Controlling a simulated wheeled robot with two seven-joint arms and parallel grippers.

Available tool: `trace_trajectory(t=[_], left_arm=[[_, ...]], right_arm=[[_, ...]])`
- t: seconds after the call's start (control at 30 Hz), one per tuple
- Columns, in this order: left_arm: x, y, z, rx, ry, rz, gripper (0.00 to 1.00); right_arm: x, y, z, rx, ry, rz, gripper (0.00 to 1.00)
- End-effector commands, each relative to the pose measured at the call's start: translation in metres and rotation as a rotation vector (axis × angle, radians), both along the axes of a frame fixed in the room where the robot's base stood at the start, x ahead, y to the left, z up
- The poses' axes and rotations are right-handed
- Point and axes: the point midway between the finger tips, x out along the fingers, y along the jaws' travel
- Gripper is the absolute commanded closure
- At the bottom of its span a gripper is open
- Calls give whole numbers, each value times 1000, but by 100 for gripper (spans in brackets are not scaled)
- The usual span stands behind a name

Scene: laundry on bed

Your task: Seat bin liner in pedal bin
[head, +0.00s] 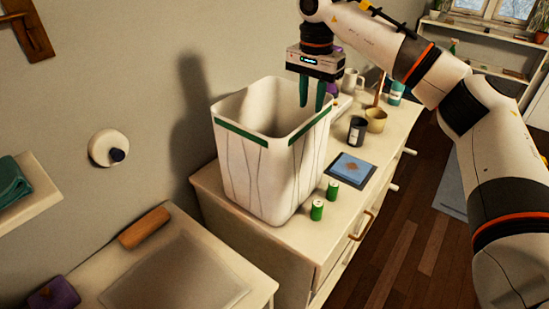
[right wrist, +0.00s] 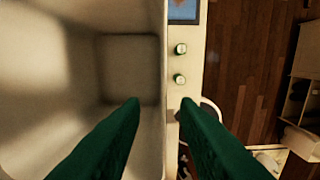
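A tall white bin (head: 265,180), open at the top, stands upright on the dresser. Green bands (head: 240,134) run along parts of its rim, and thin dark crease-like lines run down its sides. I cannot clearly tell liner from bin wall. In the right wrist view the bin's inside (right wrist: 130,70) looks empty down to its floor. My right gripper (head: 312,97) is open above the bin's far right rim, its green fingers pointing down. In the right wrist view its fingertips (right wrist: 162,106) appear on either side of the rim line; contact cannot be told. My left gripper is out of view.
Two green cylinders (head: 317,210) stand by the bin on the dresser (head: 290,245). A blue-topped pad (head: 352,167), a dark cup (head: 357,131) and a tan mug (head: 376,120) stand to the right.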

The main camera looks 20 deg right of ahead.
Motion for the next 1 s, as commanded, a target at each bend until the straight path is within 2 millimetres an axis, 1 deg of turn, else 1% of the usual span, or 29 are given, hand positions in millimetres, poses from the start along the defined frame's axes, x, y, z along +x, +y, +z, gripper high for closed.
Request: trace_trajectory(t=[0.03,0.1,0.23,0.33,0.47,0.5,0.6,0.7,0.87,0.9,0.97,1.0], left_arm=[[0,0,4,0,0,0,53],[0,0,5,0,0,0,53],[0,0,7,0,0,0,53],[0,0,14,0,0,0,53],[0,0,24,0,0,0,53],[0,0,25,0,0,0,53],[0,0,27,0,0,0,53],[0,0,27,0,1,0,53],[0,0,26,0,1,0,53],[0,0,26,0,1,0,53],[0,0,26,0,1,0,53],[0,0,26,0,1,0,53]], right_arm=[[0,-1,-7,0,2,-1,72],[0,0,-14,-1,1,0,72],[0,-1,-23,-1,1,0,72],[-2,-3,-32,0,2,0,72],[-4,-6,-52,-1,4,0,72],[-4,-5,-58,-2,3,0,72],[-3,-5,-69,-1,1,0,72],[-3,-5,-73,1,-1,0,72],[-3,-5,-73,0,-1,0,72],[-3,-5,-73,0,-1,0,75],[-3,-5,-73,1,-1,0,85],[-3,-5,-73,1,-1,0,91]])
